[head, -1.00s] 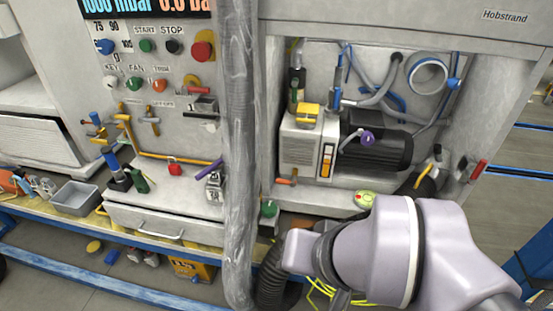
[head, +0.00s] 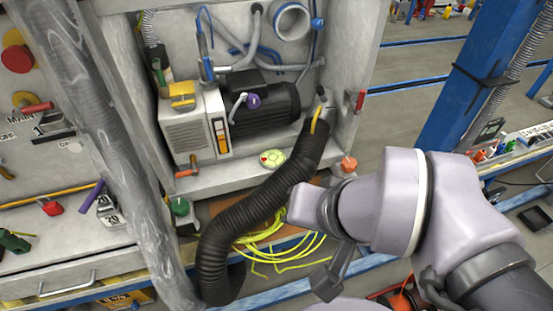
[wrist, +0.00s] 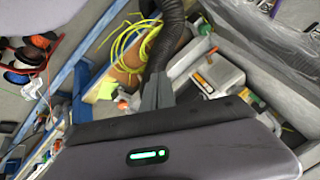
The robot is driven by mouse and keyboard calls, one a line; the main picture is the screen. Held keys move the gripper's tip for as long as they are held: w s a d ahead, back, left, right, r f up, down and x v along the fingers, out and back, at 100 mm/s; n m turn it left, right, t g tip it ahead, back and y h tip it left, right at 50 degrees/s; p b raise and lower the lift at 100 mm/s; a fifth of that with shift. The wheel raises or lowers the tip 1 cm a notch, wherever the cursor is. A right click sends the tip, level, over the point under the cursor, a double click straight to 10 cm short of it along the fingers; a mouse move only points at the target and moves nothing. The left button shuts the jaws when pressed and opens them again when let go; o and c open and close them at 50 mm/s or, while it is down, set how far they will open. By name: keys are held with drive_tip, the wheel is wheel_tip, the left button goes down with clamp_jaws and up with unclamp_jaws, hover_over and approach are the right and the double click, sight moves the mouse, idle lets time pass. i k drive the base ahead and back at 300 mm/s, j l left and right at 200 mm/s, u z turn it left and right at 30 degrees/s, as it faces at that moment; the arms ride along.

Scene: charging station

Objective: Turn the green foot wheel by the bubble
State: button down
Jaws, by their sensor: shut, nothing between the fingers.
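The green foot wheel (head: 180,207) stands low at the front left corner below the pump bay, beside the clear hanging hose. The round bubble level (head: 272,158), green-yellow with a red mark, lies on the bay's front ledge, to the right of the wheel. My gripper (wrist: 157,80) is shut and empty in the wrist view, its fingers in front of the black ribbed hose. In the head view my wrist is right of that hose, well right of the green wheel and apart from it.
The thick black ribbed hose (head: 262,200) curves between my arm and the green wheel. Yellow cable (head: 285,247) lies coiled below it. An orange foot wheel (head: 349,163) is at the bay's right corner. The pump (head: 265,105) fills the bay. Open floor lies behind, to the right.

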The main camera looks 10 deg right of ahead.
sight(180, 207)
drive_tip(key=j+z, duration=0.1)
drive_tip(key=j, duration=0.35)
drive_tip(key=k+j+z, duration=0.15)
drive_tip(key=j, duration=0.3)
drive_tip(key=j+z, duration=0.1)
drive_tip(key=j, duration=0.35)
